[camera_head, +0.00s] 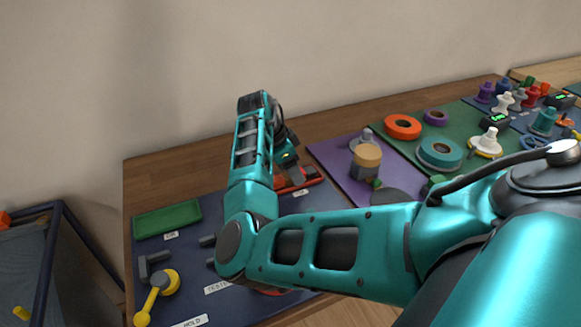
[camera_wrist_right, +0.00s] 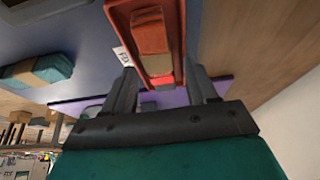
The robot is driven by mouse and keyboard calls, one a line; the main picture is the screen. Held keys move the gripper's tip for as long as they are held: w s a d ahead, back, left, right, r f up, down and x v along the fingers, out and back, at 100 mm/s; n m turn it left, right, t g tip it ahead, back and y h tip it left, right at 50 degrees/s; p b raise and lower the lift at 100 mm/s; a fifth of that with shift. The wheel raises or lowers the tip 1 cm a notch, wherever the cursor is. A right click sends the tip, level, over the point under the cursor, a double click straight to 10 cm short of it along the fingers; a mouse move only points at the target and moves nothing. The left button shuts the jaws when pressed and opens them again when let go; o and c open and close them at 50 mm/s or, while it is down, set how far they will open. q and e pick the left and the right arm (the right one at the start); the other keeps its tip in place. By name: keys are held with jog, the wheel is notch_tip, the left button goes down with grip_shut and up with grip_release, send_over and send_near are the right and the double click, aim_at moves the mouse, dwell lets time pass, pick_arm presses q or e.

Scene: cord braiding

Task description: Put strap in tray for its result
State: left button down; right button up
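A red tray (camera_head: 309,178) lies at the back of the dark blue mat, partly hidden by my right arm. My right gripper (camera_head: 292,172) is over the tray's near part. In the right wrist view its two fingers (camera_wrist_right: 163,88) stand wide apart, one on each side of the tray's end, with nothing clearly gripped. A green tray (camera_head: 168,219) lies at the left and looks empty. My left gripper is not in view.
A yellow tool (camera_head: 155,292) and a grey tool (camera_head: 151,266) lie at the mat's left. A purple mat (camera_head: 345,178) with a tan-topped spool (camera_head: 367,158), an orange ring (camera_head: 403,127) and a teal ring (camera_head: 440,153) stand to the right. The wall is behind.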

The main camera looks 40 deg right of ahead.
jog(key=shift+r, duration=0.35)
jog(key=p+v, duration=0.1)
jog(key=v, duration=1.1)
jog(key=shift+r, duration=0.3)
